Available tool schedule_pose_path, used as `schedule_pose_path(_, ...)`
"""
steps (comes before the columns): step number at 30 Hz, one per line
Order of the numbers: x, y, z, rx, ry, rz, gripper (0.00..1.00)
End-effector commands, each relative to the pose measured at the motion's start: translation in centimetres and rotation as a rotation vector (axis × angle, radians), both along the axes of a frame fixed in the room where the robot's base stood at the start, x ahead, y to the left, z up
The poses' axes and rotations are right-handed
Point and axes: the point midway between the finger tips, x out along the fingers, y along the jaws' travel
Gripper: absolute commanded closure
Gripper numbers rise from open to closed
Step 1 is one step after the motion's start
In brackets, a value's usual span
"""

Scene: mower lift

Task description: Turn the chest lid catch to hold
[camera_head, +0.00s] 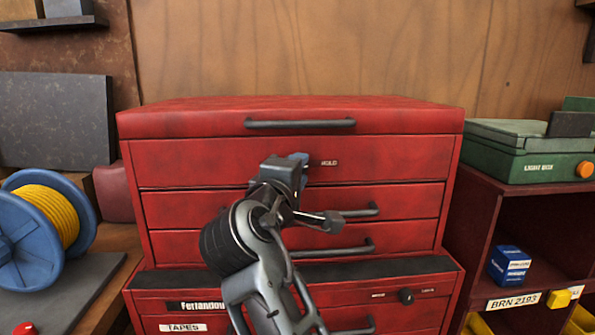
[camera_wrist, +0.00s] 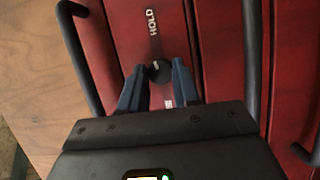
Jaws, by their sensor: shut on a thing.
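The red tool chest (camera_head: 290,115) stands in front of me with its lid down. The lid catch is a round black knob (camera_wrist: 160,71) on the red front panel, seen in the wrist view. The word HOLD (camera_wrist: 152,22) is printed beside it; a second, pale label (camera_wrist: 168,103) lies on the knob's other side, partly hidden and unreadable. My gripper (camera_wrist: 159,68) has its blue fingers shut on the knob, one on each side. In the head view my gripper (camera_head: 301,160) is at the upper front panel, just left of the HOLD label (camera_head: 329,163), and hides the knob.
A black lid handle (camera_head: 300,123) is above my gripper, and drawer handles (camera_head: 355,212) are below. A lower red cabinet has another black knob (camera_head: 406,296). A blue reel of yellow cord (camera_head: 45,225) is at left; a green case (camera_head: 530,150) is at right.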

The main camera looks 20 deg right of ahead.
Motion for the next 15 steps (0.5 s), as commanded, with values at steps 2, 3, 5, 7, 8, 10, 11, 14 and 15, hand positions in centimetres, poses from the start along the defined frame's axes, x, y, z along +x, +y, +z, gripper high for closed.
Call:
schedule_pose_path(2,0.00,0.02,0.15,0.048,-0.016,0.000,0.99)
schedule_pose_path(3,-0.01,0.02,0.17,0.070,-0.023,0.000,0.99)
schedule_pose_path(5,0.00,0.00,0.18,0.099,-0.033,-0.001,0.99)
schedule_pose_path(7,0.00,0.00,0.17,0.127,-0.041,0.000,0.99)
schedule_pose_path(8,0.00,0.00,0.17,0.138,-0.045,-0.001,0.99)
schedule_pose_path(10,0.00,-0.01,0.18,0.157,-0.051,-0.001,0.99)
schedule_pose_path(11,0.01,-0.02,0.17,0.164,-0.053,0.000,0.99)
schedule_pose_path(14,-0.01,-0.03,0.15,0.182,-0.059,-0.001,0.99)
schedule_pose_path(15,-0.01,-0.03,0.14,0.187,-0.061,-0.001,0.99)
